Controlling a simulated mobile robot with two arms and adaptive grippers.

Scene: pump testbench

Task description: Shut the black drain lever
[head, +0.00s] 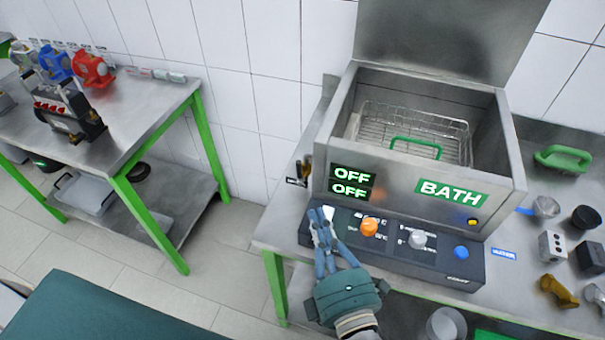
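The bath (400,185) is an open steel tank with a wire basket inside, standing on a steel table. A small brass fitting with a black lever (296,182) sticks out at the tank's lower left side; I take this to be the drain lever. It is too small to tell its exact angle. My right gripper (321,215) reaches in from below, with its fingertips over the left end of the dark control panel. The fingertips are close together, a little below and right of the lever, apart from it in the picture. My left gripper is out of view.
The control panel (390,246) has orange, grey and blue knobs; two displays above read OFF. A second table (140,112) with pumps and a toolbox stands left. Floor between the tables is clear.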

